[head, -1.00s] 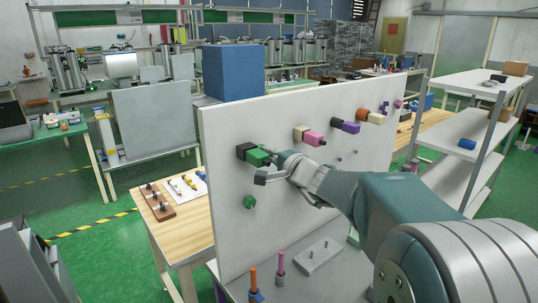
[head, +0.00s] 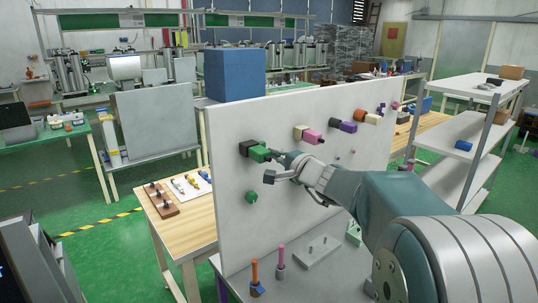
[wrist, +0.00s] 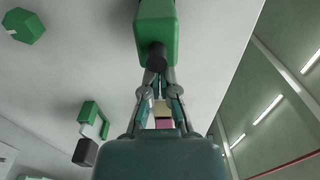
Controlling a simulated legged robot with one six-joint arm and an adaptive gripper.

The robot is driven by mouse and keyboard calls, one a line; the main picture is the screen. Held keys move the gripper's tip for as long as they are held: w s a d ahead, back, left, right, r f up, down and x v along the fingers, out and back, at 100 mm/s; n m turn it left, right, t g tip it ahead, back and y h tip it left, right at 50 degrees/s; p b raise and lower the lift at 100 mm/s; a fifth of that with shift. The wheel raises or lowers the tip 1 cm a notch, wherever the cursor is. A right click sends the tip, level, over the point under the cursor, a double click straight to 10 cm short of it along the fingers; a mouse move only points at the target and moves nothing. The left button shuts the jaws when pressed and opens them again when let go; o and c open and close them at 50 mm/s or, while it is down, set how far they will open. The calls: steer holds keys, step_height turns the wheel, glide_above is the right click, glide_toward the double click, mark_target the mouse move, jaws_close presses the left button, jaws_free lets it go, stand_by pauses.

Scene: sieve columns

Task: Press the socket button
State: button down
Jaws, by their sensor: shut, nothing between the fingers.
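A green block (head: 259,154) is joined to a black block (head: 249,147) on the upright white board. In the wrist view the green block (wrist: 157,28) is at the top, with a dark round stub (wrist: 157,57) on its near end. My gripper (head: 271,166) is beside the green block in the head view. In the wrist view its fingers (wrist: 157,80) are drawn together and empty, close to the stub; I cannot tell whether they touch it. A small green hexagonal piece (head: 251,197) is lower on the board, also in the wrist view (wrist: 24,26). No part is labelled as the button.
Pink (head: 313,137), purple (head: 347,127) and orange (head: 361,115) pieces project from the board further right. An orange peg (head: 254,271) and a pink peg (head: 281,255) stand at the board's foot. A wooden table (head: 185,228) is left; white shelves (head: 470,140) are right.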

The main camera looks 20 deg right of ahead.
steer(key=v, duration=1)
steer(key=shift+d, duration=0.3)
steer(key=shift+s+d, duration=0.1)
steer(key=shift+d, duration=0.1)
steer(key=shift+a, duration=0.15)
